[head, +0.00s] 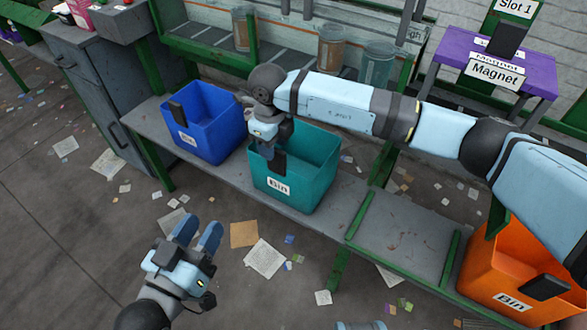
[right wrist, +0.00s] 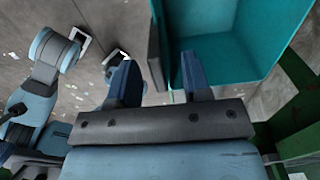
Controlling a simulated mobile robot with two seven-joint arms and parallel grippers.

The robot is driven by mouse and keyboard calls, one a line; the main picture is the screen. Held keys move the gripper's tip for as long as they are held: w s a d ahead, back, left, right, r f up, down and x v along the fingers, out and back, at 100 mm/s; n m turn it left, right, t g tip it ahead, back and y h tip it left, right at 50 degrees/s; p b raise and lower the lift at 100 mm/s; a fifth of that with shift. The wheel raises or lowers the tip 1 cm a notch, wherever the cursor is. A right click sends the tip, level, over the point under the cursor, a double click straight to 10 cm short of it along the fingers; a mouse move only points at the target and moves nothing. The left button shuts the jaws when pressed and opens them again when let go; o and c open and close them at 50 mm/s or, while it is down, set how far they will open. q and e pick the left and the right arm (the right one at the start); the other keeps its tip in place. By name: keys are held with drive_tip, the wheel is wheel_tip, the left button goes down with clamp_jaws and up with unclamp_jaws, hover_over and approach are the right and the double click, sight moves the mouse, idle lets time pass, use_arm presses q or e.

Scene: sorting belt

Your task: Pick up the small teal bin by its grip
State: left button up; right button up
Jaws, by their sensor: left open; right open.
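The small teal bin (head: 318,178), labelled "Bin", stands upright on the low grey bench. Its dark grip (head: 279,164) is on the front wall above the label. My right gripper (head: 268,150) is open at this grip. In the right wrist view the teal bin (right wrist: 235,50) is at the upper right, and the dark grip (right wrist: 156,55) shows between the two open fingers (right wrist: 160,75). Whether either finger touches it I cannot tell. My left gripper (head: 197,234) is open and empty over the littered floor, in front of the bench.
A blue bin (head: 205,130) stands left of the teal bin on the bench (head: 240,185). An orange bin (head: 500,262) is at the lower right. A purple stand (head: 535,75) with a "Magnet" sign is behind at the right. Glass jars (head: 331,48) stand at the back.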

wheel_tip(320, 180, down, 4)
drive_tip(key=shift+s+b, duration=0.15)
drive_tip(key=shift+b, duration=0.4)
drive_tip(key=c, duration=0.8)
use_arm(q)
drive_tip(key=shift+s+d+r+t+h, duration=0.1)
drive_tip(key=shift+d+r+t+h, duration=0.2)
drive_tip(key=shift+r, duration=0.3)
drive_tip(key=shift+d+r+t+h, duration=0.2)
drive_tip(key=shift+r+h, duration=0.1)
drive_tip(key=shift+r, duration=0.3)
use_arm(e)
clamp_jaws()
drive_tip(key=shift+r, duration=0.1)
